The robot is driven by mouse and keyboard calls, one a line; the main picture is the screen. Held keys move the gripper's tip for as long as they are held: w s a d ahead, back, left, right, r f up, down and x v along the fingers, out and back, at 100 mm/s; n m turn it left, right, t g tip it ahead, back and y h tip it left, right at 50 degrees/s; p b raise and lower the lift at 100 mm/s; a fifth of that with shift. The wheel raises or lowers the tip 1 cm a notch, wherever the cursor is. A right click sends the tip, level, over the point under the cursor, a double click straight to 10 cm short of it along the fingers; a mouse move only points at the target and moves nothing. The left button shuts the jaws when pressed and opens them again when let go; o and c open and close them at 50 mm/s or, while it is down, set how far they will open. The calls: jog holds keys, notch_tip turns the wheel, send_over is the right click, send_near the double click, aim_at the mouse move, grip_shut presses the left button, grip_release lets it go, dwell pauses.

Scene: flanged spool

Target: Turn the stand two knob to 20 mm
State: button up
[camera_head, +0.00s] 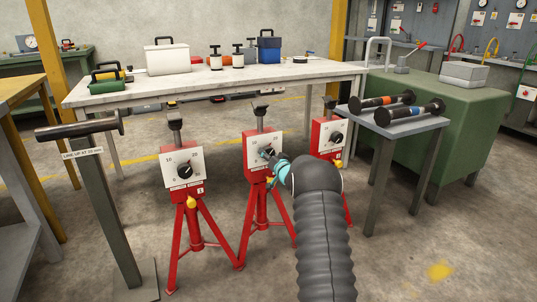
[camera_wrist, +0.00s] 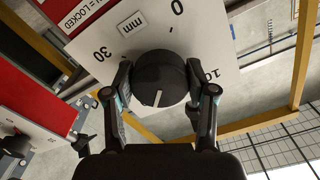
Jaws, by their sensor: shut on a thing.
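Stand two is the middle red tripod stand (camera_head: 262,195) in the head view, with a white dial plate (camera_head: 253,143). Its black knob (camera_head: 267,153) is partly covered by my gripper (camera_head: 273,160). In the wrist view the fingers of my gripper (camera_wrist: 160,78) are shut on opposite sides of the round black knob (camera_wrist: 160,68). The white dial plate (camera_wrist: 190,38) shows 0 at the top, 10 at the right, 30 at the left and "mm". The knob's white mark points down in the wrist view. The 20 is hidden there.
A similar red stand (camera_head: 184,170) is to the left, another (camera_head: 329,137) to the right behind my arm. A bar on a grey post (camera_head: 90,131) is at far left. A small table (camera_head: 403,125) holds two spools. A workbench (camera_head: 225,80) stands behind.

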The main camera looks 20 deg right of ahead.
jog(key=shift+f, duration=0.1)
dwell(0.5)
jog(key=o, duration=1.2)
jog(key=shift+a, duration=0.1)
jog(key=shift+c, duration=0.2)
jog(key=shift+s, duration=0.1)
jog(key=s, duration=1.1)
jog(key=shift+s+d, duration=0.25)
jog(key=shift+s, duration=0.15)
